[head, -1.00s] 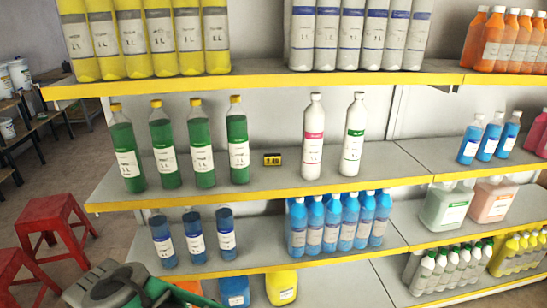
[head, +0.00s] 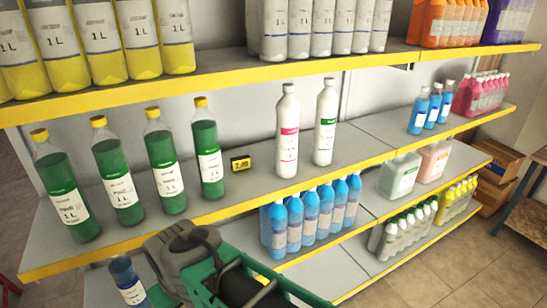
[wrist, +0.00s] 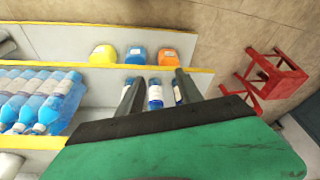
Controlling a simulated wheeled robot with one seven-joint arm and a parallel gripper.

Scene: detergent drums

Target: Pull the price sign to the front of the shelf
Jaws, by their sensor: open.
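The price sign (head: 241,163) is a small yellow and black block on the middle shelf (head: 262,190). It stands toward the back, between the green bottles and two white bottles, with bare shelf in front of it. It does not show in the wrist view. My gripper (wrist: 157,78) is open, with its two dark fingers apart and nothing held. A blue bottle (wrist: 155,95) shows between the fingers, but I cannot tell how near it is. In the head view only my green and grey arm shows, low in front of the shelves and well below the sign.
Green bottles (head: 209,155) stand close left of the sign. A white bottle with a red label (head: 287,135) stands to its right. The yellow shelf edge (head: 255,201) runs along the front. A red stool (wrist: 265,78) stands on the floor in the wrist view.

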